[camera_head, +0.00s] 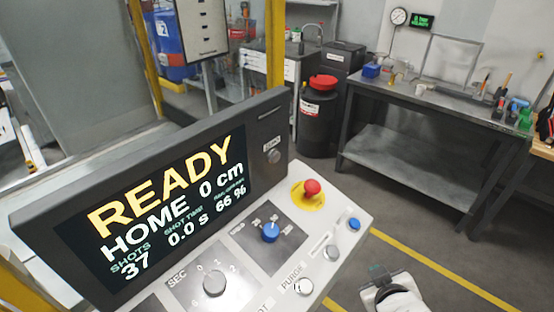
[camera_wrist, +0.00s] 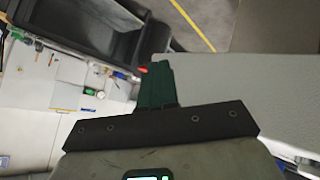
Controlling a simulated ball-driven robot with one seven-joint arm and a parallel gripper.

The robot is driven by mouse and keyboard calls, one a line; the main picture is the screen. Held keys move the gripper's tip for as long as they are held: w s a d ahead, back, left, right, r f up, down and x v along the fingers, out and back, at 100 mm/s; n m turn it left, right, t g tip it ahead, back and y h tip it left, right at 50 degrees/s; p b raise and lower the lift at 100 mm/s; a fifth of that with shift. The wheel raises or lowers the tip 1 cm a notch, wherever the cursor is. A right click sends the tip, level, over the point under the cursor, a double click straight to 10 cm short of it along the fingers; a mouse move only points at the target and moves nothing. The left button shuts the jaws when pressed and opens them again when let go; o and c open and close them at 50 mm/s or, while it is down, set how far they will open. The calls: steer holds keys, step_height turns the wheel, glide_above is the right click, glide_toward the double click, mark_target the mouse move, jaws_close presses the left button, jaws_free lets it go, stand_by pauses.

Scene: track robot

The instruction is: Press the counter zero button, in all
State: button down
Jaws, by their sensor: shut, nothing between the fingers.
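A silver round button (camera_head: 273,156) sits on the dark frame right of the display, under a small label too small to read surely. The display (camera_head: 165,215) reads READY, HOME 0 cm, SHOTS 37, 0.0 s and 66 %. My gripper (camera_head: 378,269) is at the lower right in the head view, beyond the right edge of the console and well apart from the button. In the wrist view its dark green fingers (camera_wrist: 156,70) are shut together and hold nothing. The wrist view does not show the button.
A workbench (camera_head: 430,95) and a black bin (camera_head: 318,125) stand behind. Floor lies open to the right.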

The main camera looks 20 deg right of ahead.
mark_target(276, 157)
steer(key=w+a+r+t, duration=0.1)
steer(key=w+r, duration=0.1)
steer(key=w+a+r+n+t, duration=0.1)
steer(key=w+r+t, duration=0.1)
steer(key=r, duration=0.1)
steer(key=w+a+r+n+t, duration=0.1)
steer(key=w+r, duration=0.1)
steer(key=r, duration=0.1)
steer(key=shift+w+h, duration=0.25)
steer(key=shift+h, duration=0.05)
steer(key=w+a+r+n+t+b, duration=0.1)
steer(key=w+a+r+n+t, duration=0.3)
steer(key=r, duration=0.6)
steer(key=a+t, duration=0.1)
steer(key=a, duration=0.1)
steer(key=shift+a+y, duration=0.35)
steer(key=shift+y, duration=0.05)
steer(key=shift+w+f, duration=0.1)
steer(key=w+a+b, duration=0.2)
steer(key=w+a, duration=0.3)
steer(key=w, duration=0.2)
steer(key=shift+w, duration=0.15)
stand_by(0.5)
steer(key=shift+w+a+b, duration=0.15)
steer(key=shift+w+b, duration=0.15)
steer(key=shift+b, duration=0.05)
